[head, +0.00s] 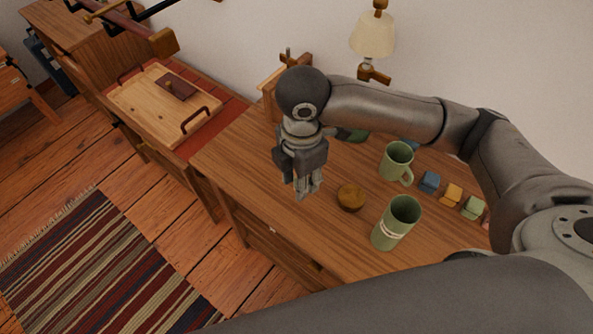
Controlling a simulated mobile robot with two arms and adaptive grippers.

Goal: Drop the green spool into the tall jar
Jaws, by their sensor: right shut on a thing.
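My right gripper (308,194) points down over the wooden desk, left of a round brown object (351,198). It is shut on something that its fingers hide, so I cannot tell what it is. A tall green vessel with a pale band (392,228) stands upright to its right, near the desk's front; it looks like the tall jar. A small green block-like piece (474,208) sits at the right end of a row; I cannot tell whether it is the green spool. My left gripper is not in view.
A green mug (397,162) stands behind the tall vessel. Small blue (429,181) and yellow (452,194) pieces line up to its right. A dark green object (352,135) is partly hidden behind my arm. A wooden tray (145,103) is left.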

